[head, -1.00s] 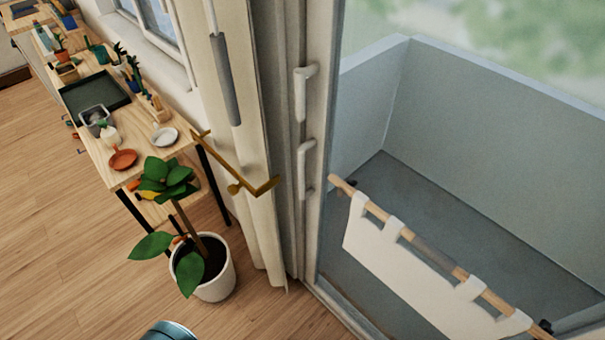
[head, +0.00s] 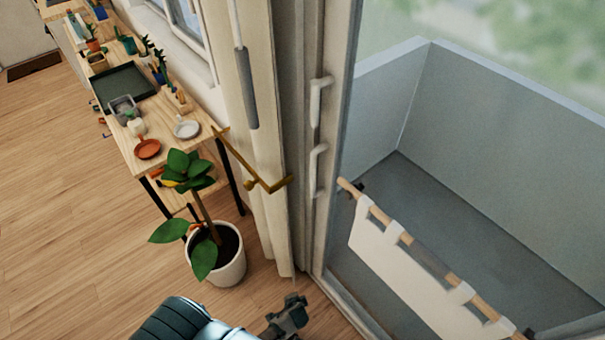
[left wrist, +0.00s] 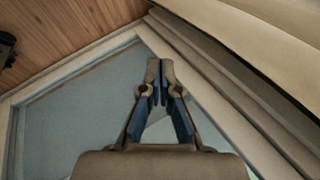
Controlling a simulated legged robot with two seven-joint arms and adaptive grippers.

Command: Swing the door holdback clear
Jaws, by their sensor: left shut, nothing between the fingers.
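The brass holdback (head: 238,157) runs slantwise across the cream curtain beside the glass door. It has a round knob and a bent end near the white door frame. My left gripper (head: 294,301) is low at the bottom of the head view, below the holdback and apart from it. The left wrist view shows the left gripper's fingers (left wrist: 160,68) closed together with nothing between them, in front of the door frame and glass. The holdback does not show in the left wrist view. My right gripper is in neither view.
The glass door's frame (head: 345,80) carries two white handles (head: 318,100). A potted plant (head: 228,268) stands on the floor left of the curtain (head: 272,225). A wooden bench (head: 160,125) with pots and dishes lines the wall. A wooden rail with white cloth (head: 400,285) is at right.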

